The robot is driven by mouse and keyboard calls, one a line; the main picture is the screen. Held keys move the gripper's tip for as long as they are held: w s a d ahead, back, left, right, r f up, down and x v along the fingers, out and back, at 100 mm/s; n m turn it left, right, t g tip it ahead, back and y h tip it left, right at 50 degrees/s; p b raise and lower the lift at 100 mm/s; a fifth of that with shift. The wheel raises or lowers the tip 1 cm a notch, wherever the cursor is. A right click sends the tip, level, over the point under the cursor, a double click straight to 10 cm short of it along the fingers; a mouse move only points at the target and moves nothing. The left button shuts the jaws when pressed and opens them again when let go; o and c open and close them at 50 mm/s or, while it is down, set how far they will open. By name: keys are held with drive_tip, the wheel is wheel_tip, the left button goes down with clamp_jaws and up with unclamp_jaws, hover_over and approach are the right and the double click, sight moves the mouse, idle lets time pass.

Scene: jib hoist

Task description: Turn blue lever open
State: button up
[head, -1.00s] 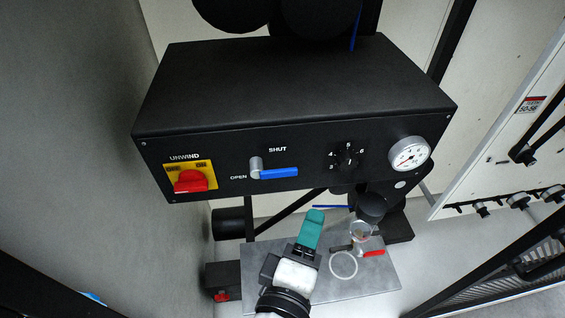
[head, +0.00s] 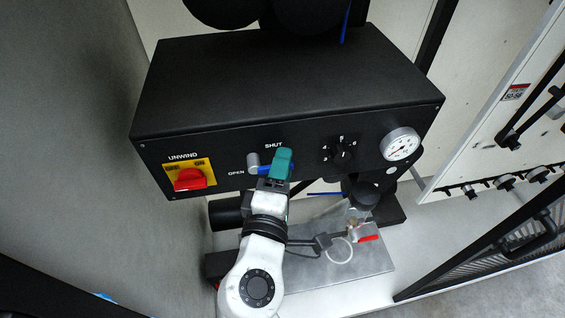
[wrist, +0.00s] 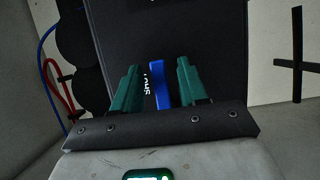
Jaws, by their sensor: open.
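The blue lever (head: 262,171) is on the front of the black control box, its round grey pivot (head: 253,160) beside the word OPEN and below the word SHUT. The lever points right from its pivot, and its right part is largely hidden by my gripper in the head view. My gripper (head: 279,163) has teal fingers and is in front of the lever.
The black box (head: 290,90) also carries a red UNWIND knob (head: 190,180) on a yellow plate at left, a black numbered dial (head: 342,150) and a white gauge (head: 400,144) at right. A grey shelf (head: 375,262) with a red-handled valve (head: 367,239) lies below.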

drive_tip(key=shift+w, duration=0.2)
clamp_jaws()
idle(0.3)
